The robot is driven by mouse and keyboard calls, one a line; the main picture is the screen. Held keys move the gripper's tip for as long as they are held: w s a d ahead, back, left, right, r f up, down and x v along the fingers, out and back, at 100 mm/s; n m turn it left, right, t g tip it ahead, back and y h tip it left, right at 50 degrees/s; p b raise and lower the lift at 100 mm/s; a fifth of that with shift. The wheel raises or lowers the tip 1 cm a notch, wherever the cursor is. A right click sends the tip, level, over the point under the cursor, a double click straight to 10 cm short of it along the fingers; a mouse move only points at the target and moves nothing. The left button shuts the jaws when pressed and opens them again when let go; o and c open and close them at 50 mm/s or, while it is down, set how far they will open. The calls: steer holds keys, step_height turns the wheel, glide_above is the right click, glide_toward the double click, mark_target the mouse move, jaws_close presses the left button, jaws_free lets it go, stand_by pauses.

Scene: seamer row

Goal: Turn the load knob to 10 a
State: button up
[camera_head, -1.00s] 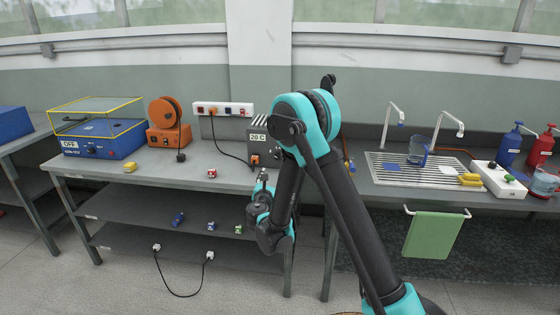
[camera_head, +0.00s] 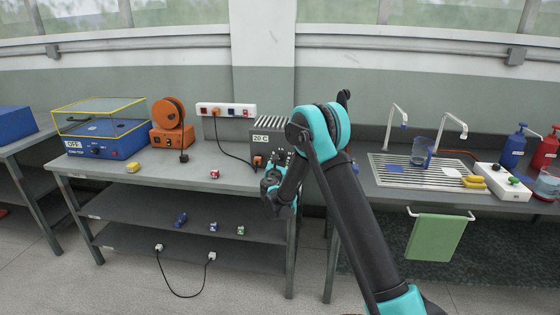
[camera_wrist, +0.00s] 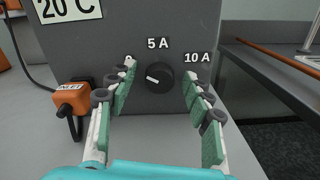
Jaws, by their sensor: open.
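The load knob (camera_wrist: 159,75) is a round black dial on the front of a dark grey unit (camera_wrist: 130,25). Its white mark points left, towards the 0 side. The 5 A label is above it and the 10 A label is at its upper right; my left finger partly hides the label on the left. My gripper (camera_wrist: 158,82) is open, with one finger on each side of the knob and no contact visible. In the head view, my gripper (camera_head: 270,177) is in front of the grey unit (camera_head: 268,136), and the knob is hard to make out.
An orange plug (camera_wrist: 72,98) with a cable sits in the unit's lower left, close to my left finger. A power strip (camera_head: 226,109) is on the wall behind. An orange cable reel (camera_head: 172,120) stands left on the bench. The bench in front is mostly clear.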

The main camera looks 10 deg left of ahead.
steer(key=shift+w, duration=0.1)
steer(key=shift+c, duration=0.6)
steer(key=c, duration=1)
steer(key=shift+c, duration=0.2)
